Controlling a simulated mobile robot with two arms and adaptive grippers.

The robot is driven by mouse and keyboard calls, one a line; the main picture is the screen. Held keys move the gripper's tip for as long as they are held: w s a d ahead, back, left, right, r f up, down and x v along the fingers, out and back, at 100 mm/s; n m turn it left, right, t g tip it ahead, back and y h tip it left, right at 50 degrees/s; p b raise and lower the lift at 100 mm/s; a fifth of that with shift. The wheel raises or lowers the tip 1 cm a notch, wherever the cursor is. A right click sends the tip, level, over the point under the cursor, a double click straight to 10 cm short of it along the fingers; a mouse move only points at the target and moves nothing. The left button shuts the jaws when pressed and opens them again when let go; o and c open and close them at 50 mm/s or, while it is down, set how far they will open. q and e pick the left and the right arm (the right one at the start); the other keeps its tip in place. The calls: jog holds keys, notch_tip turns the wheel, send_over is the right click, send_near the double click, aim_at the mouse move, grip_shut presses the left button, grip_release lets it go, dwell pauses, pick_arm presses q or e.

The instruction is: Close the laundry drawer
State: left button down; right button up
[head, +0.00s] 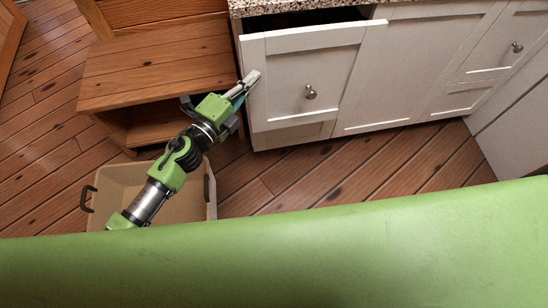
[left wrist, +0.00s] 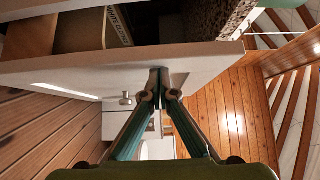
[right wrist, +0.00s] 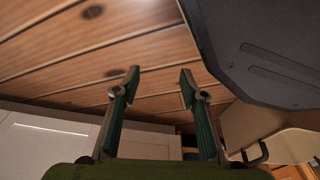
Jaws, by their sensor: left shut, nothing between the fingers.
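The laundry drawer (head: 285,75) has a white panel front with a round knob (head: 311,92). It stands partly open, with a dark gap (head: 300,19) behind its top edge. In the left wrist view the drawer front (left wrist: 60,76) spans the picture, and part of the inside shows above it. My left gripper (head: 252,78) is shut and empty. Its tips are at the outer face near the drawer front's left edge; I cannot tell whether they touch. My right gripper (right wrist: 160,82) is open and empty above the wooden floor; the head view does not show it.
A speckled countertop (head: 300,4) overhangs the drawer. More white cabinet fronts (head: 405,65) continue to the right. A wooden stepped unit (head: 160,62) stands left. A beige bin (head: 212,196) with dark handles sits on the floor below my left arm. Floor in front of the cabinets is clear.

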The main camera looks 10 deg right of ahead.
pick_arm(q)
jog(key=w+a+b, duration=0.1)
jog(key=w, duration=0.7)
jog(key=shift+w+r, duration=0.15)
jog(key=shift+w, duration=0.15)
pick_arm(e)
jog(key=w+r, duration=0.1)
jog(key=r, duration=0.2)
jog(key=w+r, duration=0.1)
jog(key=shift+w+a+r, duration=0.2)
jog(key=shift+w+a, duration=0.1)
pick_arm(q)
jog(key=shift+r, duration=0.1)
jog(key=shift+a, duration=0.15)
jog(key=v, duration=1.2)
jog(key=shift+s+d, duration=0.2)
jog(key=shift+d, duration=0.05)
pick_arm(e)
jog(key=shift+w, duration=0.1)
